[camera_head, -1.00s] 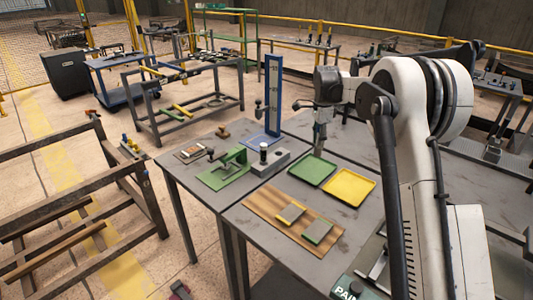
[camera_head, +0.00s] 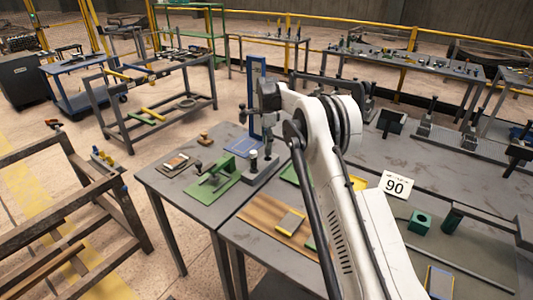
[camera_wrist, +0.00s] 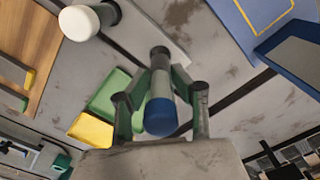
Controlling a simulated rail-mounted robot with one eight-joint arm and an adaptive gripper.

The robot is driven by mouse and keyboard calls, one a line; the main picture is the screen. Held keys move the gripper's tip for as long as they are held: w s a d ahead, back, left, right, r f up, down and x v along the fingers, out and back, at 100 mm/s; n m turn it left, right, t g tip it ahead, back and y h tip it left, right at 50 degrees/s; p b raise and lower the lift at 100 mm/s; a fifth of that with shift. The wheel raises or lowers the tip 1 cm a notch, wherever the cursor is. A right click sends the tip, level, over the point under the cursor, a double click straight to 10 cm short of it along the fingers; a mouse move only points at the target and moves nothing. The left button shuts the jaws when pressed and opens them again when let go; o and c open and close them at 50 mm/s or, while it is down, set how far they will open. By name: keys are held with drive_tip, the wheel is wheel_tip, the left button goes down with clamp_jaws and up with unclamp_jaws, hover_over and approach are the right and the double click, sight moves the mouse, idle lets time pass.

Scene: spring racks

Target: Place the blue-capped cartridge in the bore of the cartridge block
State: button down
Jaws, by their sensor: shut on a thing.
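The blue-capped cartridge (camera_wrist: 160,88) is between the fingers of my gripper (camera_wrist: 160,110); its blue cap faces the wrist camera and its grey body points away. My gripper is shut on it. In the head view my gripper (camera_head: 268,150) is small, and the cartridge cannot be made out there. It is near the grey block (camera_head: 262,172), which looks like the cartridge block. A white-topped dark post (camera_head: 253,156) stands at that block; a white-topped post (camera_wrist: 80,22) also shows at upper left in the wrist view. The bore cannot be made out.
A green fixture (camera_head: 212,182) stands left of the block, and a blue upright frame (camera_head: 257,85) behind it. The green tray (camera_wrist: 110,92) and yellow tray (camera_wrist: 91,130) show in the wrist view. A wooden board (camera_head: 272,218) lies in front.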

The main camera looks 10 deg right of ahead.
sight(267, 151)
drive_tip(key=shift+f, duration=2.5)
drive_tip(key=shift+f, duration=0.15)
drive_tip(key=c, duration=1.4)
unclamp_jaws()
drive_tip(key=shift+c, duration=0.2)
